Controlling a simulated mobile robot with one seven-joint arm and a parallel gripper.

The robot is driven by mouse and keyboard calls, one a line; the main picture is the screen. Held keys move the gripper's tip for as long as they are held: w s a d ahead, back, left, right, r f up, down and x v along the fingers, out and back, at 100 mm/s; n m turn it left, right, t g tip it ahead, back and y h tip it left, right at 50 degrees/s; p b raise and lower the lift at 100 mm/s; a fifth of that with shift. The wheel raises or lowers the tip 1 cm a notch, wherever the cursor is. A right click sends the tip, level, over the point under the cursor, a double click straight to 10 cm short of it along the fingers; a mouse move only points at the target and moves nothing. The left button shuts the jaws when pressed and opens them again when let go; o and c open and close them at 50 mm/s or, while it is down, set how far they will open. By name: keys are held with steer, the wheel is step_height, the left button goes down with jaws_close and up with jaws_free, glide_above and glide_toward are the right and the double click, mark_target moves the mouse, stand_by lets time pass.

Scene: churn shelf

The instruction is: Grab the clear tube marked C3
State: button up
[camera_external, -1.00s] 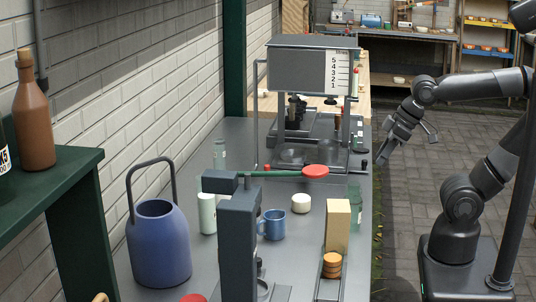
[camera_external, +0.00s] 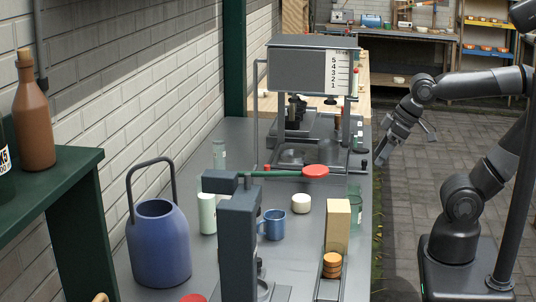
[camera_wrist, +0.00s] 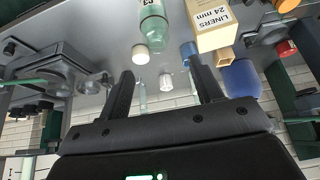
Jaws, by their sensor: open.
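A clear, greenish tube (camera_external: 355,208) stands near the right edge of the grey bench, beside a tan box. In the wrist view this tube (camera_wrist: 153,30) is at the top, beyond my fingers, with a label partly cut off by the frame edge that seems to end in 3. A second clear tube (camera_external: 219,154) stands farther back by the wall; its label is too small to read. My gripper (camera_external: 406,146) is open and empty, off the right side of the bench and apart from both tubes. Its two fingers (camera_wrist: 160,75) spread in the wrist view.
The tan box (camera_external: 337,225), labelled LINERS 24 mm in the wrist view, stands close to the near tube. A blue mug (camera_external: 272,225), a white round piece (camera_external: 301,203) and a red-ended lever (camera_external: 316,171) are nearby. A scale-marked press (camera_external: 310,70) stands farther back.

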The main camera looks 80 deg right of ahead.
steer(key=w+d+r+m, duration=0.1)
steer(key=w+r, duration=0.2)
steer(key=w, duration=0.3)
steer(key=w+d+r+m, duration=0.1)
steer(key=w+d+r, duration=0.15)
steer(key=w, duration=0.35)
steer(key=m+g+h, duration=0.2)
steer(key=m, duration=0.2)
glide_above(219, 153)
steer(key=s, duration=0.3)
step_height(219, 153, down, 7)
steer(key=x, duration=1.1)
steer(key=c, duration=1.1)
